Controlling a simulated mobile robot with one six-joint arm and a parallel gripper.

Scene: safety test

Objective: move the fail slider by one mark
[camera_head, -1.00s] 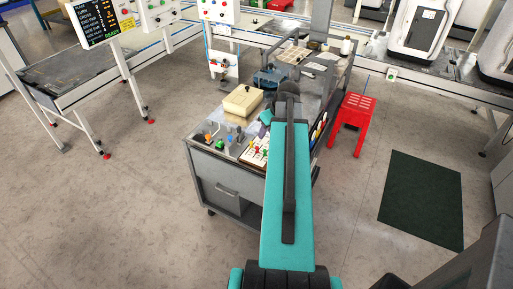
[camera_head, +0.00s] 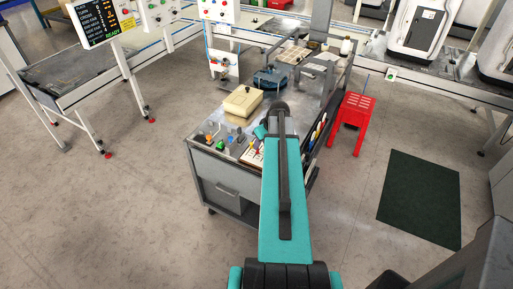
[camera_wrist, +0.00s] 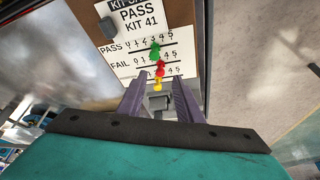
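The tally board (camera_wrist: 128,55) lies below my gripper in the wrist view, with PASS and FAIL number rows. A green slider knob (camera_wrist: 155,50) sits at the PASS row, near the 3. A red knob (camera_wrist: 160,68) sits at the FAIL row, near the middle; the mark under it is hard to read. A yellow knob (camera_wrist: 157,86) is on a lower row, partly between my fingers. My gripper (camera_wrist: 158,84) is open, its two fingers on either side of the yellow knob's line. In the head view the board (camera_head: 250,157) is partly hidden by my arm.
The board lies on a grey cart (camera_head: 224,170) with a beige box (camera_head: 243,101) and small coloured items. A red stool (camera_head: 352,118) stands to the right. A dark mat (camera_head: 420,200) lies on open floor.

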